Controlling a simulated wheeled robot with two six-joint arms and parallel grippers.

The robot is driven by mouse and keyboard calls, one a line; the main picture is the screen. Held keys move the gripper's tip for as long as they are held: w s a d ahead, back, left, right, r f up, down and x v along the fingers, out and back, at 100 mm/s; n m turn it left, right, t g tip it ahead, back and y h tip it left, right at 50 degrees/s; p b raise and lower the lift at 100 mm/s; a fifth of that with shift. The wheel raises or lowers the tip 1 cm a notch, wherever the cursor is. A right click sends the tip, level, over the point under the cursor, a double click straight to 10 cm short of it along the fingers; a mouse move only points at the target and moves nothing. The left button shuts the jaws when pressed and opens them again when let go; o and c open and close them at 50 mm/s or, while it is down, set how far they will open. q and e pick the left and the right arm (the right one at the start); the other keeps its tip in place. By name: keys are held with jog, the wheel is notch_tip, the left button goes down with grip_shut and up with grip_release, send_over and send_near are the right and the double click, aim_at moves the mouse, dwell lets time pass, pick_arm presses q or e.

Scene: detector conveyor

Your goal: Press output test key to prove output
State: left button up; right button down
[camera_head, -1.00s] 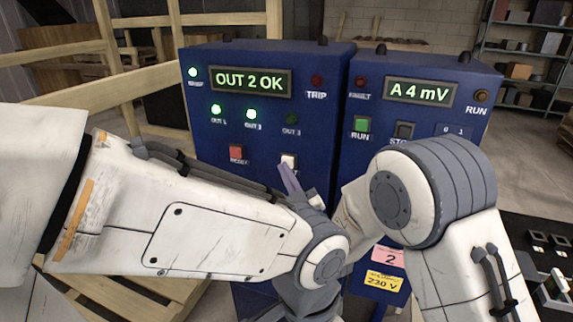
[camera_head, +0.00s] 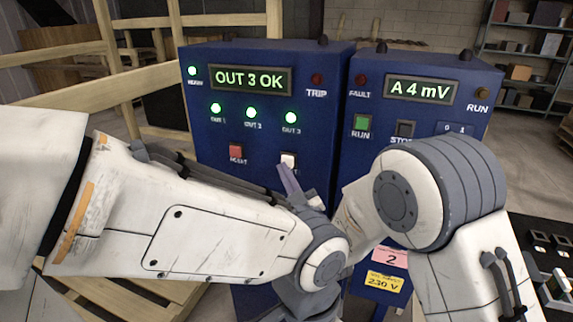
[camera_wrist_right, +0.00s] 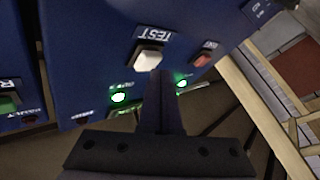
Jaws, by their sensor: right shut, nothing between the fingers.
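The white test key (camera_head: 288,159) is on the front of the left blue cabinet (camera_head: 215,135). It shows large under the word TEST in the right wrist view (camera_wrist_right: 148,58). My right gripper (camera_head: 289,178) is shut and empty, its fingertips at the key's lower edge; I cannot tell whether they touch it. Its fingers also show in the wrist view (camera_wrist_right: 162,98). The cabinet display (camera_head: 249,79) reads OUT 3 OK. The OUT 1 lamp (camera_head: 215,108), OUT 2 lamp (camera_head: 251,112) and OUT 3 lamp (camera_head: 291,117) glow green. My left gripper is not visible.
A red reset key (camera_head: 236,152) sits left of the test key. The trip lamp (camera_head: 316,78) is dark. The right blue cabinet (camera_head: 440,115) reads A 4 mV and has a green run key (camera_head: 361,123). Wooden rails (camera_head: 100,80) stand at the left.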

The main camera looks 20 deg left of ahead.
jog(key=shift+s, duration=0.4)
jog(key=shift+s+b, duration=0.9)
jog(key=shift+s, duration=1.6)
jog(key=shift+a, duration=0.1)
